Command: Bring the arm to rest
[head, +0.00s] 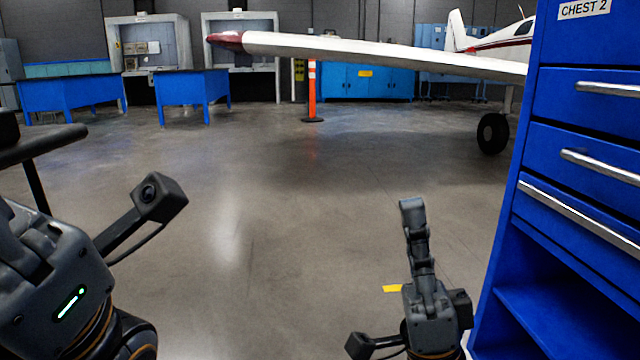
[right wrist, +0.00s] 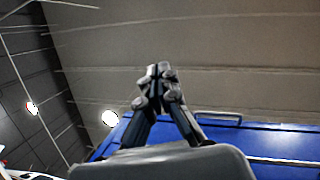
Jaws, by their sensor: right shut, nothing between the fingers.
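My right gripper (head: 411,207) stands upright at the lower right of the head view, just left of the blue chest. Its fingers are together and hold nothing. In the right wrist view, the right gripper (right wrist: 158,70) points up toward the ceiling, with its fingertips meeting. My left arm comes in at the lower left of the head view. The fingers of my left gripper do not show there.
A blue drawer chest (head: 590,130) labelled CHEST 2 stands close on the right, with an open lower shelf. A white aircraft wing (head: 380,52) spans the back. Blue tables (head: 72,95) and an orange post (head: 312,92) stand farther off. The middle floor is clear.

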